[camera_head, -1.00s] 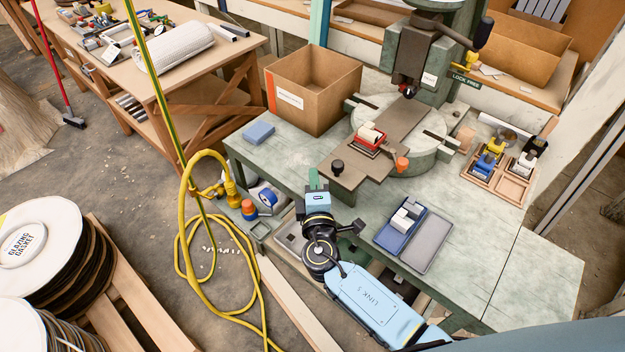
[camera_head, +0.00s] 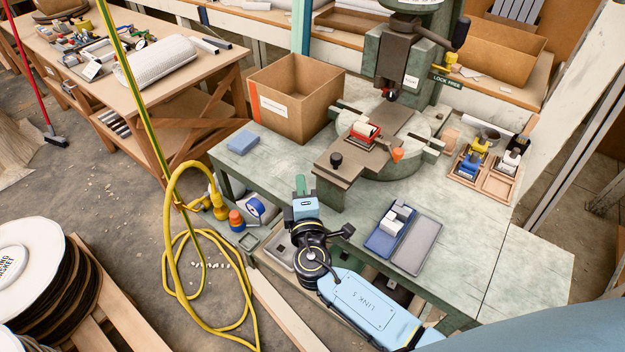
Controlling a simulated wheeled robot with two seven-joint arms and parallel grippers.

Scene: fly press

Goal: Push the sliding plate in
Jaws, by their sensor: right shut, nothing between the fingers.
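The sliding plate (camera_head: 348,173) is a brown-grey slab on the press's round table (camera_head: 405,165). Its near end sticks out toward the front left of the bench. A red fixture with a white piece (camera_head: 366,131) sits on the plate, front left of and below the press head (camera_head: 391,90). My right gripper (camera_head: 301,185) is shut and empty, just left of the plate's near end. A small gap shows between them; its depth is hard to judge. My left gripper is out of view.
A cardboard box (camera_head: 290,120) and a blue block (camera_head: 243,142) stand at the bench's left. A blue tray with white blocks (camera_head: 381,242) and a grey tray (camera_head: 420,245) lie right of my arm. A yellow hose (camera_head: 167,255) hangs at left.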

